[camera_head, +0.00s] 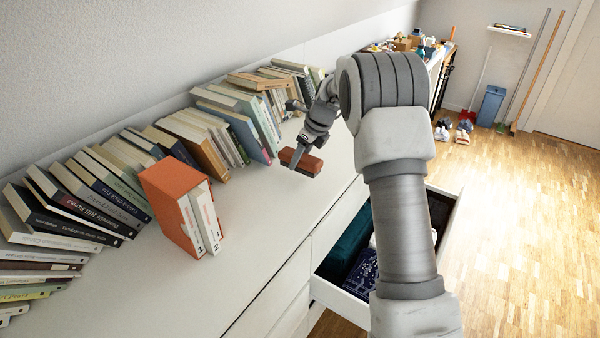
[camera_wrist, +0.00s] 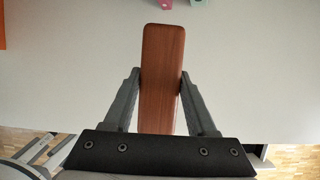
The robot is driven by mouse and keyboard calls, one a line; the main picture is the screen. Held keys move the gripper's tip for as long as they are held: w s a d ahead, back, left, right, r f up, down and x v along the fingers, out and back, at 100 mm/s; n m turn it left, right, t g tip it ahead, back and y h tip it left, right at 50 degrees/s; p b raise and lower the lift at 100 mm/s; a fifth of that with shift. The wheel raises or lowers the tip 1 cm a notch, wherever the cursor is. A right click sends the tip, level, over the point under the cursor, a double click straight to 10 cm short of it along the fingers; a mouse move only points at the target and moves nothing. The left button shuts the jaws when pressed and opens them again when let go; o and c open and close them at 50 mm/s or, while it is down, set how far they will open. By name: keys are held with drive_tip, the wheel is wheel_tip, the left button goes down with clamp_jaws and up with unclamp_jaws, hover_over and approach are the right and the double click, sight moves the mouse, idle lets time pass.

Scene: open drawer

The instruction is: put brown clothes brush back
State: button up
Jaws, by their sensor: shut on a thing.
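The brown clothes brush (camera_head: 309,163) is a small reddish-brown block at my gripper (camera_head: 298,160), over the white dresser top (camera_head: 250,225). In the wrist view the brush (camera_wrist: 162,70) stands lengthwise between the two fingers of my gripper (camera_wrist: 160,84), which press on its sides. The head view does not clearly show whether the brush touches the top. The open drawer (camera_head: 343,293) is below the dresser top, to the right, partly hidden behind my arm. It holds dark teal and blue patterned cloth.
Rows of books (camera_head: 110,180) line the wall side of the dresser top. An orange book box (camera_head: 165,207) stands at the front left. The top between the box and the brush is clear. A cluttered table (camera_head: 425,48) stands at the back.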

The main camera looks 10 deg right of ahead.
sight(300, 170)
drive_tip(key=shift+s+f+b, duration=0.1)
drive_tip(key=shift+f+b, duration=0.55)
drive_tip(key=shift+f, duration=1.4)
drive_tip(key=shift+f, duration=0.15)
drive_tip(key=o, duration=1.2)
